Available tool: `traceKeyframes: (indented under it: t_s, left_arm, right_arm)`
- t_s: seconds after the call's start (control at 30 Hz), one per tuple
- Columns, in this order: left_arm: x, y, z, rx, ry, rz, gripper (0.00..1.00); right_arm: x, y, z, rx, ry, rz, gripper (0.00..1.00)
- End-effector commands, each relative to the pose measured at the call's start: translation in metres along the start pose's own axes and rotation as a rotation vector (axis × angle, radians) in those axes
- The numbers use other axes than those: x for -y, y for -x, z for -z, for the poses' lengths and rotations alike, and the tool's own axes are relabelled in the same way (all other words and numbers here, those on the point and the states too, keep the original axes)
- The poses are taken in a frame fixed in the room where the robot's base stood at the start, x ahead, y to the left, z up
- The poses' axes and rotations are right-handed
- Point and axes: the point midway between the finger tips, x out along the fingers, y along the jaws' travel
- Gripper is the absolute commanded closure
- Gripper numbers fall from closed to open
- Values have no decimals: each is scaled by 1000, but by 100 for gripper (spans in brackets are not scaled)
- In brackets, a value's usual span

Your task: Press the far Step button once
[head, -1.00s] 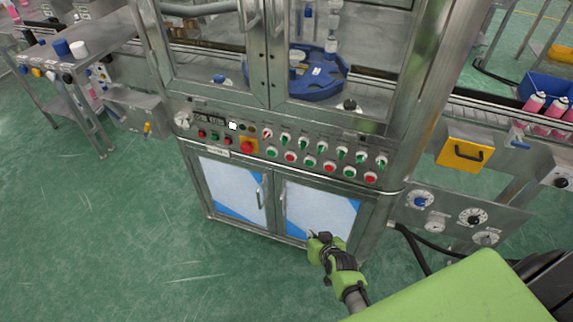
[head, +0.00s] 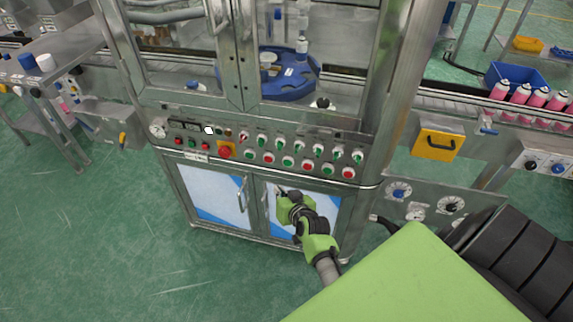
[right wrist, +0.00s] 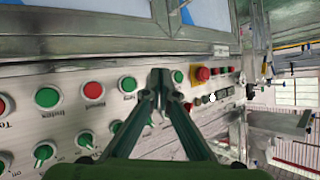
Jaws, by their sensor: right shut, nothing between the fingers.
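The control panel on the steel cabinet has a lower row of green and red push buttons; a green one (head: 288,161) and a red one (head: 307,165) are near its middle. The labels are too small to tell surely which button is Step. My right gripper (head: 281,191) is shut and empty, just below this row in the head view, in front of the right cabinet door. In the right wrist view its fingertips (right wrist: 160,76) overlap the row, between two green buttons (right wrist: 127,84) (right wrist: 177,76), and hide part of it. Contact is not visible. My left gripper is out of view.
A red emergency knob (head: 224,152) on a yellow plate sits left of the buttons. Green selector switches (head: 281,143) form the row above. Cabinet door handles (head: 242,195) stick out below. A conveyor with pink cans (head: 519,94) runs at the right.

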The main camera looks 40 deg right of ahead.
Motion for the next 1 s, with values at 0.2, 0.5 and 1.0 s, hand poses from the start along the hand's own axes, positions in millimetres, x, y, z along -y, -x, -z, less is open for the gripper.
traceKeyframes:
  t_s: [0.2,0.5,1.0]
  left_arm:
    - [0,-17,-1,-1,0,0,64]
    - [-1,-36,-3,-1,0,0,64]
    - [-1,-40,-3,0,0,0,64]
  right_arm:
    - [-14,-20,11,-4,0,-1,100]
    - [-35,-47,32,-2,2,-1,100]
    - [-43,-59,43,-1,0,0,100]
